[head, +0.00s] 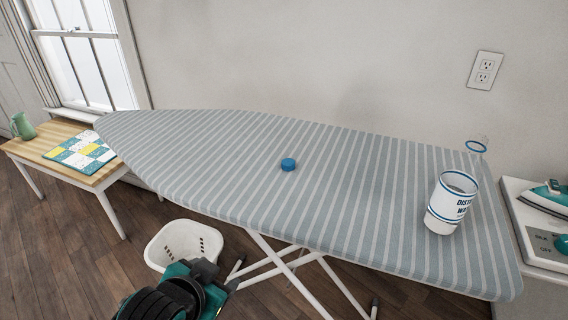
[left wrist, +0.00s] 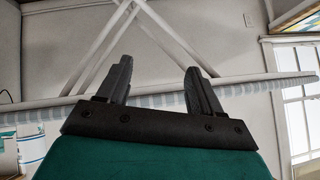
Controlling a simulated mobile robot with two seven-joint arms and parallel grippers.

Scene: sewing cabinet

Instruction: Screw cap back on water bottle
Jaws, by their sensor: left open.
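A small blue cap (head: 288,165) lies on the striped ironing board (head: 220,150), near its middle. The bottle (head: 452,205) stands at the right end of the board, with a white "distilled water" label and blue bands. Above the label it looks clear, and a blue ring (head: 476,146) shows at its neck with no cap on it. My left gripper (head: 232,284) is below the board's front edge, apart from cap and bottle. In the left wrist view its two fingers (left wrist: 157,68) are spread with nothing between them. My right gripper is not in view.
The board's white crossed legs (head: 282,262) and a white basket (head: 183,245) are near my left arm. A wooden table (head: 75,177) with a quilted piece (head: 82,152) and green pitcher (head: 22,126) stands left. An iron (head: 549,197) sits at right. Most of the board is clear.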

